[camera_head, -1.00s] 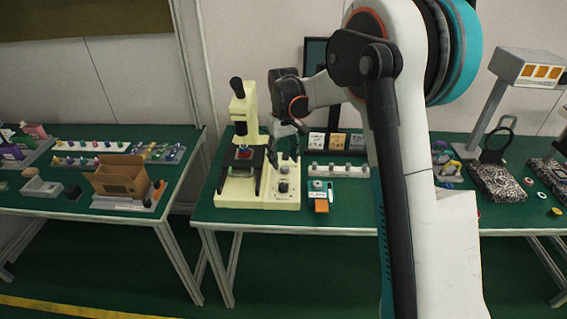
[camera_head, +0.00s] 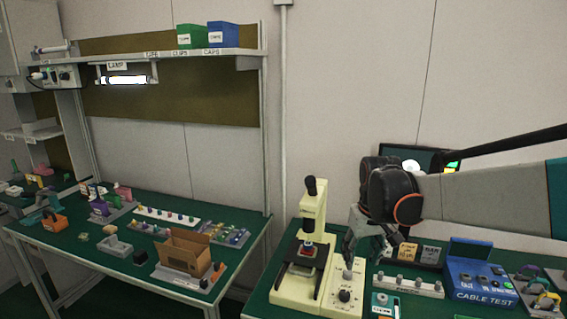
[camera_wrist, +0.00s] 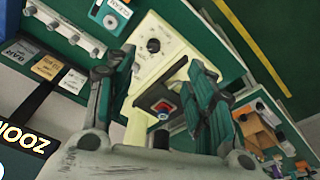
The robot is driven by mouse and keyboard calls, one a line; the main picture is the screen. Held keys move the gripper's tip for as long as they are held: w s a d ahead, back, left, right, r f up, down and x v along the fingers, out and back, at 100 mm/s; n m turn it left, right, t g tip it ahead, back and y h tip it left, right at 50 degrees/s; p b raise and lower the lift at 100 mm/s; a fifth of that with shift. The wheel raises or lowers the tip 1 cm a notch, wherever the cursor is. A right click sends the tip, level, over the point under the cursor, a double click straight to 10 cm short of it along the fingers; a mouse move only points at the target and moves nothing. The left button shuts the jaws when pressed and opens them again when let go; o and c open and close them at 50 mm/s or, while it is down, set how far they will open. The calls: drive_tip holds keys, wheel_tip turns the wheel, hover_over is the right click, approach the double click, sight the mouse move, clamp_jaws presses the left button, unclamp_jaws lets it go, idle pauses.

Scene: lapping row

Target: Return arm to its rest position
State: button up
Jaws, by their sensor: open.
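My gripper (camera_head: 364,252) hangs above the green bench, just right of the cream machine's column and over its control end. My arm reaches in from the right edge, roughly level. In the wrist view the two dark green fingers of my gripper (camera_wrist: 160,62) stand apart with nothing between them. The cream machine (camera_head: 311,215) lies beyond the fingers and also shows in the wrist view (camera_wrist: 158,30). A red and blue piece (camera_head: 308,250) sits on its dark stage; it shows in the wrist view (camera_wrist: 163,108) too. My gripper appears clear of the machine.
A blue cable test box (camera_head: 480,280) and a grey strip with knobs (camera_head: 408,286) stand right of the machine. A dark screen (camera_head: 405,155) is behind my wrist. A cardboard box (camera_head: 185,250) is on the left bench. The wall above my arm is bare.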

drive_tip(key=s+r+m+t, duration=0.1)
drive_tip(key=s+t, duration=0.4)
drive_tip(key=s, duration=1.9)
drive_tip(key=shift+s+r+m, duration=0.3)
drive_tip(key=shift+r+m, duration=0.1)
drive_tip(key=shift+r, duration=0.15)
